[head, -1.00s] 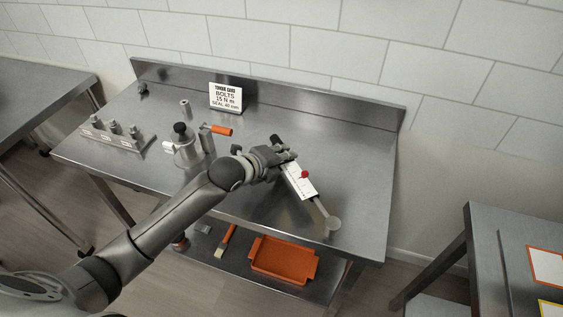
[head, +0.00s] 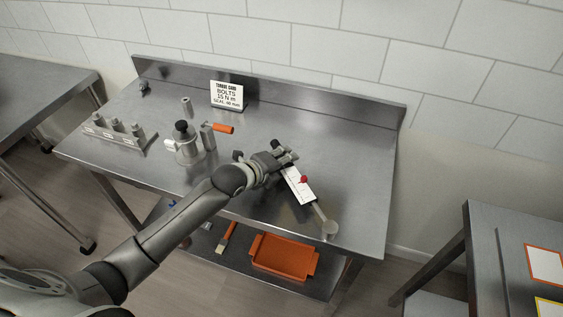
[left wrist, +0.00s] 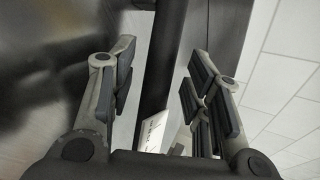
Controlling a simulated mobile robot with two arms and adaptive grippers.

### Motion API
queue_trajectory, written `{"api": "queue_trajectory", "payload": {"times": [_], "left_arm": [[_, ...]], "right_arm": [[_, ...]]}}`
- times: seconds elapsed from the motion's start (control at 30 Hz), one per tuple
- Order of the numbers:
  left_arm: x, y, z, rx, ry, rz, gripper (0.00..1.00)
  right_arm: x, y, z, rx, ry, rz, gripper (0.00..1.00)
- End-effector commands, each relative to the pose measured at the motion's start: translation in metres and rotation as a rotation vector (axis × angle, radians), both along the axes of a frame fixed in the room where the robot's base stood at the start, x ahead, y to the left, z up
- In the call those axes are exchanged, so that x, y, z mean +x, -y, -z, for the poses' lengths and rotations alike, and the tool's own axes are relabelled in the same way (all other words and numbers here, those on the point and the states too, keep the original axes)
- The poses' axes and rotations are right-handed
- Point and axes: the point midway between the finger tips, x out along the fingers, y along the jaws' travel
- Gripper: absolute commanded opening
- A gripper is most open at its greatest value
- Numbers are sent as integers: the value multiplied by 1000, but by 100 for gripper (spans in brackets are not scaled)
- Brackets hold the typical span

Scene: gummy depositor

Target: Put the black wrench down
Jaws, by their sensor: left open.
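The black wrench (head: 298,186) appears to lie slanted on the steel bench. It has a dark grip end, a white scale plate with a red knob, and a bare shaft ending in a round head. My left gripper (head: 284,154) is at its dark grip end. In the left wrist view, the wrench's dark bar (left wrist: 162,80) runs between the spread fingers of my left gripper (left wrist: 158,70), with gaps visible on both sides. The fingers partly hide the grip in the head view. My right gripper is not in view.
The bench (head: 347,175) is clear right of the wrench. Left of it stand a metal depositor part with a black knob (head: 182,127), an orange-handled tool (head: 223,128), a fitting rack (head: 122,136) and a torque card (head: 227,95). An orange tray (head: 284,257) sits on the lower shelf.

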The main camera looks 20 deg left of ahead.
Motion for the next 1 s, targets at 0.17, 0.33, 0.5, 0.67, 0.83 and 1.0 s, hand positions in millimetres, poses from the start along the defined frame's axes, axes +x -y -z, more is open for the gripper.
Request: {"api": "queue_trajectory", "payload": {"times": [0.17, 0.33, 0.5, 0.67, 0.83, 1.0], "left_arm": [[-5, -3, -4, 2, 0, -1, 45], [-24, -10, -16, 4, 1, 1, 45], [-50, -18, -31, 5, 0, 2, 45], [-73, -27, -46, 4, -1, 2, 45], [-89, -33, -57, 3, -1, 0, 45], [-97, -35, -62, 1, -2, 0, 45]], "right_arm": [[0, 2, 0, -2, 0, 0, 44], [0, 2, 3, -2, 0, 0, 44], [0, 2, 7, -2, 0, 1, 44], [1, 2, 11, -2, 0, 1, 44], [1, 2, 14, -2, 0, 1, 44], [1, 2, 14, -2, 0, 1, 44]]}}
